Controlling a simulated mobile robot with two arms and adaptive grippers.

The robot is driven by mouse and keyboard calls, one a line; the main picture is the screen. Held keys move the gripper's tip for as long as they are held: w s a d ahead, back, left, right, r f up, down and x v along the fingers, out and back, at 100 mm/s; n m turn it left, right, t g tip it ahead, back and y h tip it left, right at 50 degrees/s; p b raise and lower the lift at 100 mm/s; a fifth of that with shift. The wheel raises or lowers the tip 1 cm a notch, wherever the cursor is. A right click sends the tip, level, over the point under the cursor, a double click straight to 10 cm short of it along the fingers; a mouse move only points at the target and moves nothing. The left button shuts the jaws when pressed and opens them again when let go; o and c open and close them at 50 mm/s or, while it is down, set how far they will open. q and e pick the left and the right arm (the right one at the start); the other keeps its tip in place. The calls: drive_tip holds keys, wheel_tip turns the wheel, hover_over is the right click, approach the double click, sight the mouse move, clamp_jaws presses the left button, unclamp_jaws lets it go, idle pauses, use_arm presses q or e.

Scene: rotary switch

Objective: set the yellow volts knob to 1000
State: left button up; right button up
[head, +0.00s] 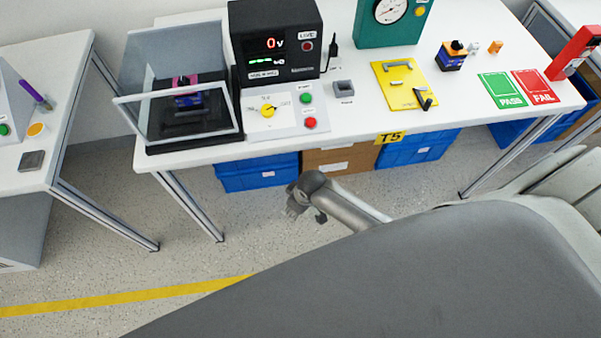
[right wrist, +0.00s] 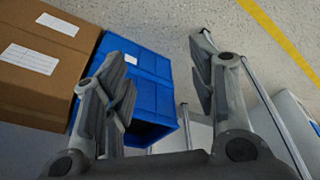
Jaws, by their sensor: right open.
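The yellow volts knob (head: 267,110) sits on a white dial plate on the sloped control panel (head: 285,122) near the table's front edge in the head view. Its setting is too small to read. A black meter box (head: 275,42) behind it shows a red 0 V. My right gripper (head: 297,198) is below and in front of the table edge, apart from the knob. In the right wrist view it is open and empty (right wrist: 160,85), facing the floor and a blue bin. My left gripper is not in view.
A clear-lidded fixture (head: 180,90) stands left of the panel. Green (head: 309,98) and red (head: 310,123) buttons sit right of the knob. A yellow tray (head: 400,85) lies further right. Blue bins (head: 258,172) and a cardboard box (head: 340,160) are under the table (head: 220,155).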

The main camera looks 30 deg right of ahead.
drive_tip(key=shift+s+d+f, duration=0.2)
drive_tip(key=shift+s+f, duration=0.15)
drive_tip(key=shift+f, duration=0.3)
drive_tip(key=shift+s+d+f, duration=0.2)
drive_tip(key=shift+s+f, duration=0.1)
drive_tip(key=shift+f, duration=0.35)
drive_tip(key=s+d+f+m, duration=0.1)
drive_tip(key=s+d+f, duration=0.1)
drive_tip(key=s+f, duration=0.4)
drive_tip(key=s+d+f+m+g, duration=0.1)
drive_tip(key=s+f, duration=0.5)
drive_tip(key=s, duration=0.9)
drive_tip(key=s+d+f+m+h, duration=0.1)
drive_tip(key=s+d+f, duration=0.2)
drive_tip(key=s+f, duration=0.3)
drive_tip(key=s, duration=0.4)
drive_tip(key=shift+s+g, duration=0.3)
drive_tip(key=shift+s, duration=0.1)
drive_tip(key=shift+d, duration=0.1)
drive_tip(key=shift+c, duration=0.4)
